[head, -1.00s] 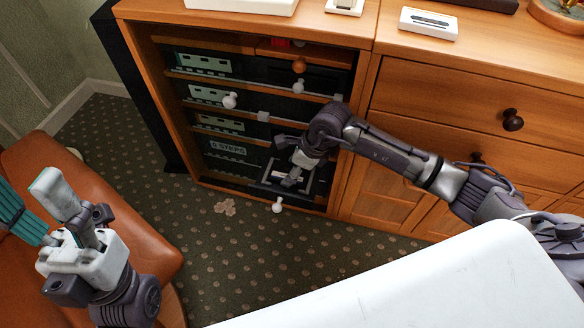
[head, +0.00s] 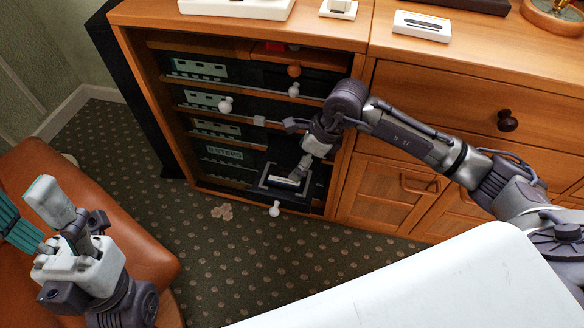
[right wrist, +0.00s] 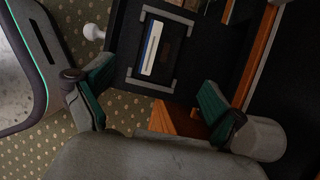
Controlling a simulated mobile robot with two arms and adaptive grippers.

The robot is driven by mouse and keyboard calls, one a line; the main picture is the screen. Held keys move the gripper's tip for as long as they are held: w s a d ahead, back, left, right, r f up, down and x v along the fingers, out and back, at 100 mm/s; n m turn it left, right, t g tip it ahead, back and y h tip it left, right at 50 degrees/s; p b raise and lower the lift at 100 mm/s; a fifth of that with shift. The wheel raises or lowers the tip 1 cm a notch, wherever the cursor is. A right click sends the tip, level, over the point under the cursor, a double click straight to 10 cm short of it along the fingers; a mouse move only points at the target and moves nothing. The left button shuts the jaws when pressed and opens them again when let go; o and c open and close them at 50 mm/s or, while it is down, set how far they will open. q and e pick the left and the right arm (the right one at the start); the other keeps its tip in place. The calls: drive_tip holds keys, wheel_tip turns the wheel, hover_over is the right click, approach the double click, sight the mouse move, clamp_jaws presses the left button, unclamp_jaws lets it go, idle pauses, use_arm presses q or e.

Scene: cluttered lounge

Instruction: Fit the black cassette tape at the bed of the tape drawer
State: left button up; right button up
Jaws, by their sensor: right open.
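The black cassette tape (right wrist: 152,47), with a white and blue label, lies in the open tape drawer (right wrist: 122,52) low in the cabinet. In the right wrist view it lies between the grey corner brackets of the bed (right wrist: 180,84). Whether it sits fully flat is hard to tell. The drawer also shows in the head view (head: 264,191), partly behind my right gripper (head: 303,168). That gripper is open and empty above the drawer, its green-padded fingers spread apart and clear of the tape. My left gripper (head: 55,205) is over the brown leather seat; its jaw opening is unclear.
The wooden cabinet (head: 335,205) surrounds the drawer, with more shelves and units above. A white drawer knob (head: 274,209) sticks out at the front. A white surface (head: 420,285) fills the lower right. Patterned carpet (head: 240,255) lies free in front.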

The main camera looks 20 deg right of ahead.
drive_tip(key=shift+v, duration=2.3)
